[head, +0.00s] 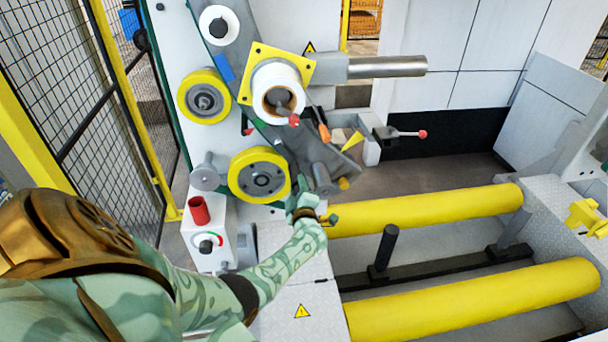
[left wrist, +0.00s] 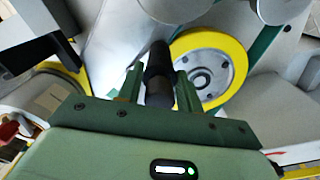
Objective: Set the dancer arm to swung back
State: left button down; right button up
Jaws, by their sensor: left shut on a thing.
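A long dark grey arm (head: 291,141), which I take for the dancer arm, slopes from upper left to lower right across the machine's front. A short grey roller (head: 321,177) is at its lower end. My left gripper (head: 304,203) is at this lower end, just right of the lower yellow-rimmed wheel (head: 258,175). In the left wrist view its two fingers (left wrist: 158,88) are shut on a dark round handle (left wrist: 158,65). The yellow wheel (left wrist: 209,69) is close to the right finger there. The handle's join to the arm is hidden. My right gripper is not in view.
Two yellow rollers (head: 430,209) lie across the bay at right, with a black upright post (head: 385,247) between them. A red-tipped lever (head: 405,133) sticks out at right. Mesh fencing (head: 60,80) stands at left.

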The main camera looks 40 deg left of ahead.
pick_arm(q)
jog(key=shift+s+a+f+m+p, duration=0.25)
jog(key=shift+s+a+m+p, duration=0.25)
jog(key=shift+m, duration=0.5)
jog(key=shift+s+a+f+m+p, duration=0.3)
jog(key=shift+s+m, duration=0.35)
jog(key=shift+m, duration=0.35)
jog(key=shift+s+a+f+m+p, duration=0.15)
jog(key=shift+s+a+m+p, duration=0.3)
jog(key=shift+m, duration=0.55)
jog(key=shift+s, duration=0.1)
jog(key=c, duration=1.2)
grip_release()
jog(key=shift+a+r, duration=0.1)
jog(key=shift+o, duration=0.2)
jog(key=shift+s, duration=0.1)
jog(key=p+v, duration=0.6)
jog(key=v, duration=1)
jog(key=shift+d, duration=0.25)
